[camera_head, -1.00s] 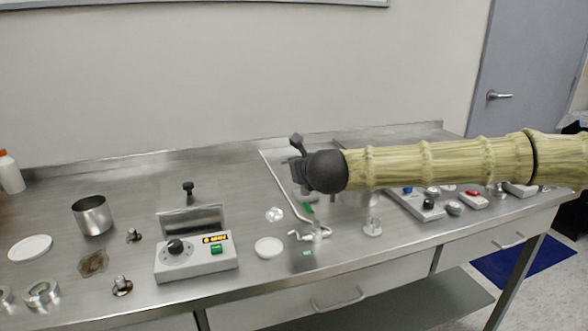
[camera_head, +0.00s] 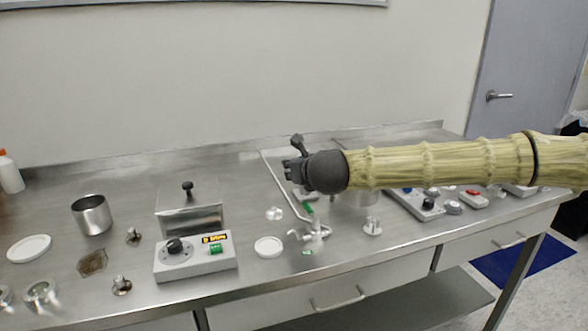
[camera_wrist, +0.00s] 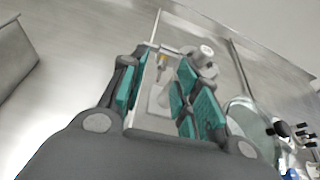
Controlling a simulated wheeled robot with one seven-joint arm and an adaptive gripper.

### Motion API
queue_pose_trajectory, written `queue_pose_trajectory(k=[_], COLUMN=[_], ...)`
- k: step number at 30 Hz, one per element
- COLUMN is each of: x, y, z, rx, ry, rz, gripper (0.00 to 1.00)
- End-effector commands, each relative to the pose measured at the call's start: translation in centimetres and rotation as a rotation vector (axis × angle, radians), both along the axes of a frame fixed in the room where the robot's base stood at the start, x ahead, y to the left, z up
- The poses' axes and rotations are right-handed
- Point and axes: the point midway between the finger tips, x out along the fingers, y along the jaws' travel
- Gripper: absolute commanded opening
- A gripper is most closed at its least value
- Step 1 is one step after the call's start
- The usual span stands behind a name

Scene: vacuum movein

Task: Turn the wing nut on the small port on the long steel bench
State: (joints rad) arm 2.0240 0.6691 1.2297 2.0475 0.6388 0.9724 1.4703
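My gripper (camera_head: 292,168) hangs above the middle of the long steel bench (camera_head: 130,200), over the rear part of a bent steel tube assembly. In the wrist view my gripper (camera_wrist: 160,95) is open, with teal pads apart and nothing held between them. Between and beyond the pads lies a small metal fitting with a yellowish part (camera_wrist: 163,60), beside a white round part (camera_wrist: 205,51). In the head view, steel pipework with small levers (camera_head: 309,235) stands at the front of the bench, below my gripper. I cannot tell which piece is the wing nut; my gripper partly hides that area.
A control box with a dial (camera_head: 194,257) stands left of the pipework, with a metal box (camera_head: 190,215) behind it. A steel cup (camera_head: 92,215) and white lids (camera_head: 268,247) lie around. Switch boxes (camera_head: 416,203) stand at right. The wall (camera_head: 230,90) rises behind the bench.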

Motion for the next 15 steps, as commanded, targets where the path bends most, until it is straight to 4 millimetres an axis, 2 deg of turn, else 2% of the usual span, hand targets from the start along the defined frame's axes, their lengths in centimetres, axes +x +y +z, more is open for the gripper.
queue_pose_trajectory(k=[7,15], x=[-1.3,-4.6], y=[-0.4,-1.4], z=[0.7,2.0], rx=[0.000,0.001], ry=[-0.002,-0.001], rz=[-0.001,0.000], gripper=[0.32,0.32])
